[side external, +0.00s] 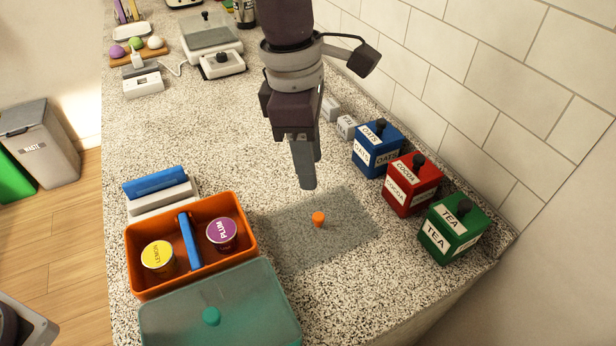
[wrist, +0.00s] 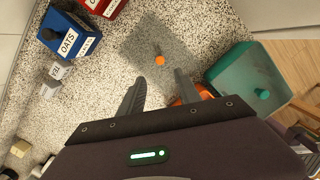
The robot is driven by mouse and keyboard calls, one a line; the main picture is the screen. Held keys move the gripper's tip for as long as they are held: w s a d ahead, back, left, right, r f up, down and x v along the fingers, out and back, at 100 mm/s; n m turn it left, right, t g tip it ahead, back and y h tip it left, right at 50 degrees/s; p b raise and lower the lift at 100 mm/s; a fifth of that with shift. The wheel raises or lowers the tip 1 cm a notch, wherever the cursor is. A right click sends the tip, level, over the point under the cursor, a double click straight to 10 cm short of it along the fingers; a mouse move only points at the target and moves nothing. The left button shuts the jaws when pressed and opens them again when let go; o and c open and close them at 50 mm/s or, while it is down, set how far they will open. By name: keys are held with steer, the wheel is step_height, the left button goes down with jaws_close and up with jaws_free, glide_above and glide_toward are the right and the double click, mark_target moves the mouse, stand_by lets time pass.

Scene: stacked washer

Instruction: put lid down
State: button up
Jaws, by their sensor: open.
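A flat grey see-through rectangle (side external: 352,235) lies on the counter with a small orange knob (side external: 318,219) at its middle. It looks like a lid, though a mat cannot be ruled out; it also shows in the wrist view (wrist: 145,40), with the orange knob (wrist: 160,60). A teal see-through lid (side external: 255,295) with a teal knob (side external: 211,316) is at the front left, beside the orange caddy (side external: 140,238). My gripper (side external: 307,187) is above the grey rectangle's far edge. In the wrist view my gripper (wrist: 156,82) is open, with nothing seen between its fingers.
The orange caddy holds a yellow lemon cup (side external: 158,256) and a purple plum cup (side external: 222,233). Blue oats (side external: 375,150), red cocoa (side external: 410,185) and green tea (side external: 452,230) canisters line the wall on the right.

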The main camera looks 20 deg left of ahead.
steer(key=shift+r, duration=0.2)
steer(key=s+a+r+m+t, duration=0.2)
steer(key=s+a+r+m, duration=0.3)
steer(key=a, duration=0.5)
steer(key=s+a+r+m+t, duration=0.1)
steer(key=s+a+r+m, duration=0.2)
steer(key=a+r+m, duration=0.35)
steer(key=s+a+f+m+t+y, duration=0.1)
steer(key=s+a+f+m, duration=0.3)
steer(key=s+a+m, duration=0.4)
steer(key=s+a+t, duration=0.1)
steer(key=s+a, duration=0.3)
steer(key=s, duration=0.3)
steer(key=shift+a+m, duration=0.15)
steer(key=shift+m, duration=0.2)
